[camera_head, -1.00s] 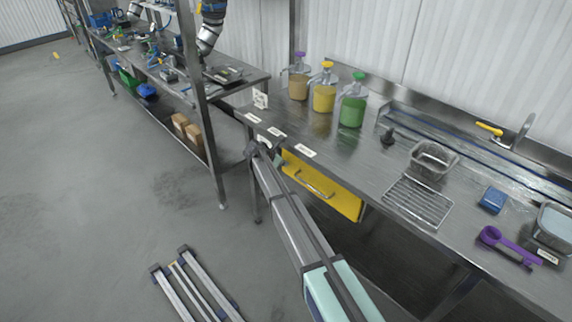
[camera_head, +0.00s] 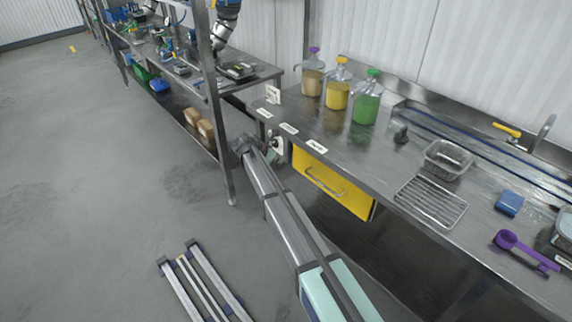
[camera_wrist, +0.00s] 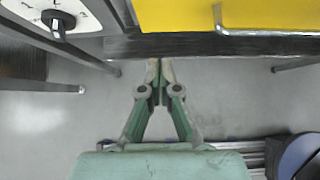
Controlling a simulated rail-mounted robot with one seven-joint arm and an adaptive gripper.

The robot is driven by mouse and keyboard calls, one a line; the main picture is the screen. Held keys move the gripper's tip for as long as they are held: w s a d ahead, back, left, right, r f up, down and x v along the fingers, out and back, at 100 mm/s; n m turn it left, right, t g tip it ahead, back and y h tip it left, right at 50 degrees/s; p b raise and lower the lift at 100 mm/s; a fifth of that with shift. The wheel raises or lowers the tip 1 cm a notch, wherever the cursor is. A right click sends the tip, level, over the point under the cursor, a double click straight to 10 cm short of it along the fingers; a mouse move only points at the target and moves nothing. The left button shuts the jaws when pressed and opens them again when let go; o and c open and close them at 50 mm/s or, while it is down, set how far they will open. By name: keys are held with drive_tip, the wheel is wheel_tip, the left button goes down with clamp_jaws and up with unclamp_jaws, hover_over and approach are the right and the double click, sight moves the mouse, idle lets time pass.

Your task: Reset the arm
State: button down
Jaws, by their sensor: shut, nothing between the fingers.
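My gripper (camera_wrist: 160,68) shows in the wrist view with its green-grey fingers together and nothing between them. It is over the grey floor, beside the dark lower edge of the bench front and apart from it. A yellow drawer (camera_wrist: 185,14) is at the top of that view, with a white dial plate (camera_wrist: 55,18) and black knob to its left. In the head view my arm reaches past the left end of the yellow drawer (camera_head: 325,180).
The steel counter (camera_head: 340,145) holds three dispensers (camera_head: 338,94), a clear container (camera_head: 447,159), a wire rack (camera_head: 431,201), a blue block (camera_head: 509,203) and a purple scoop (camera_head: 522,248). A shelf post (camera_head: 221,150) stands left of my arm. Open floor (camera_head: 110,190) lies further left.

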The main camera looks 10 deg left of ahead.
drive_tip(key=s+f+m+g+y, duration=0.1)
drive_tip(key=s+m, duration=0.6)
drive_tip(key=s+d+f+m+g+y, duration=0.1)
drive_tip(key=s+d+f+m+g, duration=0.35)
drive_tip(key=s+d+f, duration=0.75)
drive_tip(key=s+d+f+m+g+y, duration=0.1)
drive_tip(key=s+d+f+m+g, duration=0.1)
drive_tip(key=s+d+f+m, duration=0.85)
drive_tip(key=s+d+f+m+g+y, duration=0.1)
drive_tip(key=s+d, duration=0.3)
drive_tip(key=s, duration=0.9)
drive_tip(key=s+d+f+m+g+y, duration=0.1)
drive_tip(key=s+d+f+m+g, duration=0.2)
drive_tip(key=s, duration=1)
drive_tip(key=s+d+f+m+g, duration=0.2)
drive_tip(key=s+d, duration=0.3)
drive_tip(key=s, duration=0.9)
drive_tip(key=shift+d+f+y, duration=0.4)
drive_tip(key=shift+f, duration=0.15)
